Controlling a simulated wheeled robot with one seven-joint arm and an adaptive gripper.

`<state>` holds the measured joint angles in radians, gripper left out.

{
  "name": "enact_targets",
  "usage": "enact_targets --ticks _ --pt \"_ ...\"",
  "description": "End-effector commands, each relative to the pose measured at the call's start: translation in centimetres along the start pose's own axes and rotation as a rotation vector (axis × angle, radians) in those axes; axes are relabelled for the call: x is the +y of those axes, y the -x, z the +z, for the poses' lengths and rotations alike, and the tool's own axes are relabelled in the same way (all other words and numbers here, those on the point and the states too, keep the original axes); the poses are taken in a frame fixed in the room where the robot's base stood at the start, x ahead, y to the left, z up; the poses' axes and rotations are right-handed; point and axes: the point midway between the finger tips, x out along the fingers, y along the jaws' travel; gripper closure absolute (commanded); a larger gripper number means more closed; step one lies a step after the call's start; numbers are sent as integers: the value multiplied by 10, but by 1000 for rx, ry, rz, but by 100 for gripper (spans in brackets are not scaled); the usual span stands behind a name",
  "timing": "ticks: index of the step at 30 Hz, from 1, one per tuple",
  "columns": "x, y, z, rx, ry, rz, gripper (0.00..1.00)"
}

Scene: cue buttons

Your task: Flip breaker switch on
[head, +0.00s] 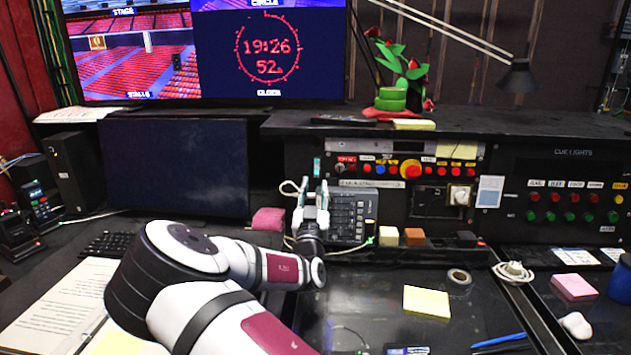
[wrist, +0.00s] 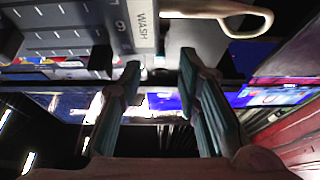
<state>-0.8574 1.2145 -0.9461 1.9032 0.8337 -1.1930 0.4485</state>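My gripper (head: 313,190) is raised in front of the control desk, beside the left edge of a dark keypad (head: 347,216). Its two teal-padded fingers are apart, and nothing shows between them. In the wrist view my gripper (wrist: 160,72) is also open, with a label strip reading "WASH" (wrist: 145,25) just beyond the fingertips. I cannot make out for certain which part is the breaker switch. A white switch or knob (head: 459,195) sits on a plate in the dark panel to the right of the keypad. Its setting is too small to tell.
A button panel (head: 430,170) with a large red button runs above the keypad. A cue-light panel (head: 572,180) stands at the right. Yellow notes (head: 426,301) and a tape roll (head: 459,277) lie on the desk. A pale loop (wrist: 250,20) is close to the fingers.

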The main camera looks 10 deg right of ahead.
Motion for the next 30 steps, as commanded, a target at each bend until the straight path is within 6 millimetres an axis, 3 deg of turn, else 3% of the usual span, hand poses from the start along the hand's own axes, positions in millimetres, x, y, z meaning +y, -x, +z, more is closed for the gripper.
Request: enact_targets --ticks 7,18,19,23,30 --pt "0 -29 1 0 1 -1 69" --pt "0 -35 1 -2 1 0 69" --pt "0 -35 1 -2 1 0 71" --pt "0 -35 0 -2 1 0 100" --pt "0 -35 0 -4 1 0 100"
